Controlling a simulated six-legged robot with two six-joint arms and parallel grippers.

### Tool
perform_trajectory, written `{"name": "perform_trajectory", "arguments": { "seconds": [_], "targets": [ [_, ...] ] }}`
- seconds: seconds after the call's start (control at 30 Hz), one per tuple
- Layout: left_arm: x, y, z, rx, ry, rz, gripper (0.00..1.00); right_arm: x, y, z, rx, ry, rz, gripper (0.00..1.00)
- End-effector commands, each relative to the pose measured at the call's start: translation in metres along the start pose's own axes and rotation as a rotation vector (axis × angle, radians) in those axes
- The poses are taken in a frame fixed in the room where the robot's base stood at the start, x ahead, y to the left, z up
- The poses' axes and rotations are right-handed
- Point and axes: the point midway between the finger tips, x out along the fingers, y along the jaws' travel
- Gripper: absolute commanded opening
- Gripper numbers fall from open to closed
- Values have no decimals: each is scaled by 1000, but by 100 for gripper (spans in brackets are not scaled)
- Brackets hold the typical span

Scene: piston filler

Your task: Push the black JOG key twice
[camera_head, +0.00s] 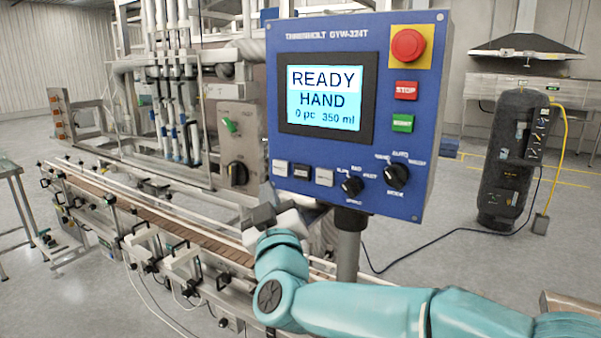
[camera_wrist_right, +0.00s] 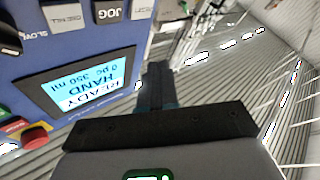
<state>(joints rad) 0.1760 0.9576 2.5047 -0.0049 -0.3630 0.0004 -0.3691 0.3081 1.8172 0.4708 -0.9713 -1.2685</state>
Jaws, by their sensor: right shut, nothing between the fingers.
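The black JOG key (camera_head: 301,171) is the middle one of three keys in a row at the lower left of the blue control panel. It also shows at the top of the right wrist view (camera_wrist_right: 109,12), upside down, with its label readable. My right gripper (camera_head: 272,213) is just below the panel's lower left edge, under the keys, in the head view. In the right wrist view its dark fingers (camera_wrist_right: 157,75) are shut and empty, pointing past the panel's side, apart from the JOG key. My left gripper is not in view.
The panel's screen (camera_head: 325,97) reads READY, HAND, 0 pc, 350 ml. Light keys flank the JOG key, and two black knobs (camera_head: 396,175) sit to its right. A red emergency button (camera_head: 408,45) is at the top right. A conveyor (camera_head: 190,232) runs behind my gripper.

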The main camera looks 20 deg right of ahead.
Motion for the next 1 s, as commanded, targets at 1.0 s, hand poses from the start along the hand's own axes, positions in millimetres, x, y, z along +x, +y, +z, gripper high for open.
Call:
{"name": "perform_trajectory", "arguments": {
  "seconds": [1.0],
  "targets": [
    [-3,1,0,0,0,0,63,56,41,41,1,-1,0,0]
  ]
}}
